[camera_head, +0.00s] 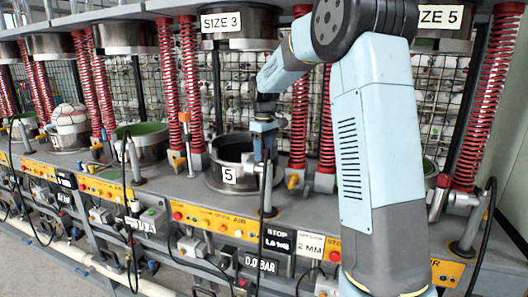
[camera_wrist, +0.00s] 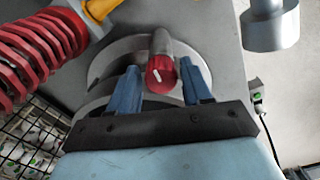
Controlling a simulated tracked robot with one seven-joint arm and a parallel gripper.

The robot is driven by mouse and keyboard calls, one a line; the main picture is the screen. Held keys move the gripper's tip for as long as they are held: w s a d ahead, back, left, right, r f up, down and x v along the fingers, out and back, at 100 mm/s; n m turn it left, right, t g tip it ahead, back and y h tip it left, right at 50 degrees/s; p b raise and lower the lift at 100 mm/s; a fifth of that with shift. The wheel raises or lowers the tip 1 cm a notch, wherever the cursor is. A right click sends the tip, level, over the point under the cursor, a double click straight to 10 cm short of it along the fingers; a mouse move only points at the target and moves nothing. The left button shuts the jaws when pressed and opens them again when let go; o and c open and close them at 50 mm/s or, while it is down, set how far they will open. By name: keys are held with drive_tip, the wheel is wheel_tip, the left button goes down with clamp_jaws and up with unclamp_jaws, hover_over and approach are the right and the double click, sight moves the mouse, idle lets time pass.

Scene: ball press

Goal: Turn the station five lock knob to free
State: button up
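A red knob (camera_wrist: 160,74) with a short, tilted white mark on its face shows in the wrist view, on the end of a grey cylinder at a round grey part. My gripper (camera_wrist: 160,76) has its two blue fingers apart, one on each side of the knob, with a visible gap on both sides. The gripper also shows in the head view (camera_head: 264,148), pointing down at the rim of a dark pot (camera_head: 218,186) labelled 5. I cannot make out the knob in the head view; the gripper or pot may hide it. No free or locked label is legible.
Red springs (camera_head: 189,75) stand on both sides of the pot; one also shows close by in the wrist view (camera_wrist: 38,55). A grey cylindrical post (camera_wrist: 270,25) is at upper right there. Yellow control panels (camera_head: 215,220) and hoses line the front.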

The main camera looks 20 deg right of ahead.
drive_tip(key=c, duration=0.8)
drive_tip(key=shift+o, duration=0.2)
drive_tip(key=shift+n, duration=0.7)
drive_tip(key=o, duration=1)
drive_tip(key=shift+o, duration=0.2)
drive_tip(key=shift+w+r, duration=0.1)
drive_tip(key=shift+r, duration=3.6)
